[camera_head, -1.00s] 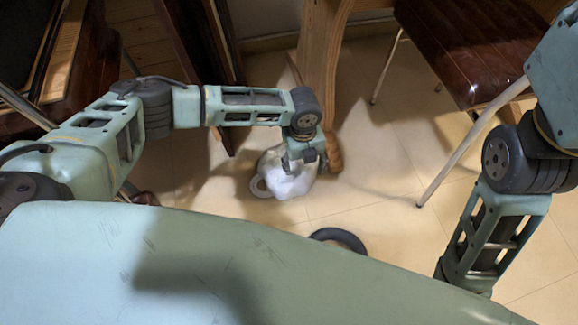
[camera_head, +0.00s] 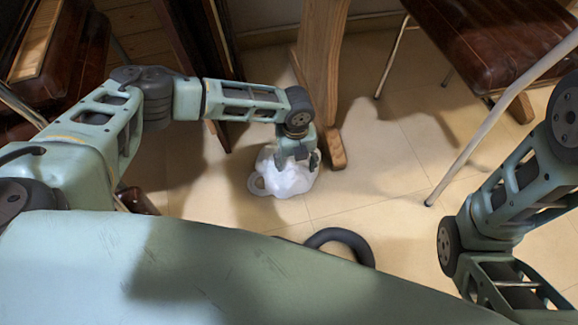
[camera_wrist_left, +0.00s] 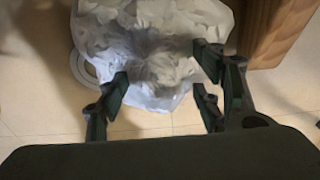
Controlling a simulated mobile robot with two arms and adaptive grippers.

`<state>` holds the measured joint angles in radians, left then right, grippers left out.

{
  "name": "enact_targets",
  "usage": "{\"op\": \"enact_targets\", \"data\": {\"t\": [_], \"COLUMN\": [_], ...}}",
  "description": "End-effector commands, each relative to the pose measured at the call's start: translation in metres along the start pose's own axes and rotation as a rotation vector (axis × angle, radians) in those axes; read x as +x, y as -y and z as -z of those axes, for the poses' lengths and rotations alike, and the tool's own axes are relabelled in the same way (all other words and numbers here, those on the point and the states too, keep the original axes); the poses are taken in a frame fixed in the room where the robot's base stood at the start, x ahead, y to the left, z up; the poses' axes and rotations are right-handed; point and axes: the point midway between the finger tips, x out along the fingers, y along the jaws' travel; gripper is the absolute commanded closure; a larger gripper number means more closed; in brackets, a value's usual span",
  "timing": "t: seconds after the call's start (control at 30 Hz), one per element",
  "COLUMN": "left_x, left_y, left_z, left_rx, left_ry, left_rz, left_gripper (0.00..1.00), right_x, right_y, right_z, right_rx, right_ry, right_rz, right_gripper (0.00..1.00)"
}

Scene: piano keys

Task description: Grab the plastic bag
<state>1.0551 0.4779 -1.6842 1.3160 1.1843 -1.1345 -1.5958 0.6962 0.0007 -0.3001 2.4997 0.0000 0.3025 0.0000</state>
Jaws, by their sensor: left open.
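The white plastic bag (camera_head: 284,181) lies crumpled on the tiled floor, near the foot of a wooden post. My left gripper (camera_head: 298,163) is right above the bag and partly covers it in the head view. In the left wrist view, the bag (camera_wrist_left: 150,50) fills the upper middle. The fingers of my left gripper (camera_wrist_left: 165,88) are spread apart, with the near edge of the bag between and beyond their tips. I cannot tell whether the fingers touch it. My right arm shows at the right of the head view, but its gripper is out of view.
The wooden post (camera_head: 322,60) stands just behind the bag, and its foot is close to my left gripper. A brown chair (camera_head: 490,40) with metal legs is at the upper right. Dark wooden furniture stands at the upper left. Bare floor (camera_head: 385,170) lies right of the bag.

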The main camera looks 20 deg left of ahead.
Motion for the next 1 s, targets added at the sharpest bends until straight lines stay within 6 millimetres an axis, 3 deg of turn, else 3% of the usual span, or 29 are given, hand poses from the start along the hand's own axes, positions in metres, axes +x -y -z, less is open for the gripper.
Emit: {"op": "enact_targets", "data": {"t": [0.23,0.7,1.0], "left_x": [0.0001,0.0002,-0.0025], "left_y": [0.0006,0.0007,0.0007], "left_z": [-0.0002,-0.0001,-0.0001], "left_rx": [0.0,0.0,0.0], "left_ry": [0.001,0.001,0.0], "left_rz": [0.001,0.001,0.001], "left_gripper": [0.39,0.79,0.8], "right_x": [0.0012,0.0011,0.0033], "right_y": [0.0002,0.0004,-0.0001], "right_z": [0.001,0.0012,0.0007], "right_rx": [0.0,0.0,0.0], "right_ry": [-0.003,-0.004,-0.005], "right_rz": [0.001,0.001,0.001], "right_gripper": [0.66,0.66,0.66]}}
